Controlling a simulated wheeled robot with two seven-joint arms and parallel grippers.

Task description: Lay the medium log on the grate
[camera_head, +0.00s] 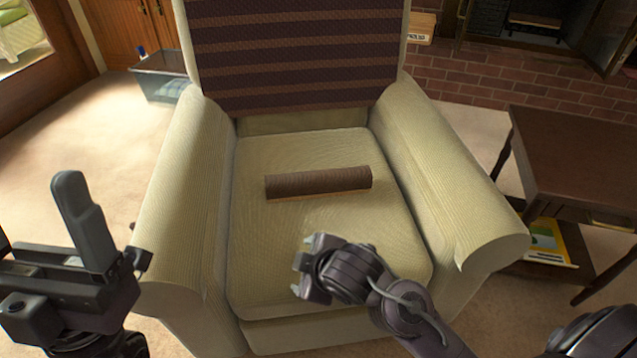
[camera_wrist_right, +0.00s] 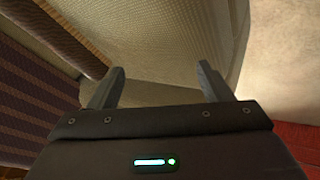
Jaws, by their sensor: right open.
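The medium log (camera_head: 318,184) is a brown, bark-covered cylinder lying crosswise on the seat of a cream armchair (camera_head: 275,240). It seems to show as a brown bar at the upper left of the right wrist view (camera_wrist_right: 78,36). My right gripper (camera_head: 304,265) is over the front of the seat, nearer me than the log and apart from it. Its two fingers are spread and empty, pointing left. My left gripper (camera_head: 100,235) is at the lower left, beside the chair; its finger spacing is unclear. The grate (camera_head: 536,20) appears inside the fireplace at the top right, partly cut off.
A striped dark blanket (camera_head: 290,50) hangs over the chair back. The chair's padded arms rise on both sides of the seat. A dark wooden table (camera_head: 580,160) stands at right, with a book (camera_head: 548,240) below. A bin (camera_head: 160,80) sits at back left. Bricks surround the fireplace.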

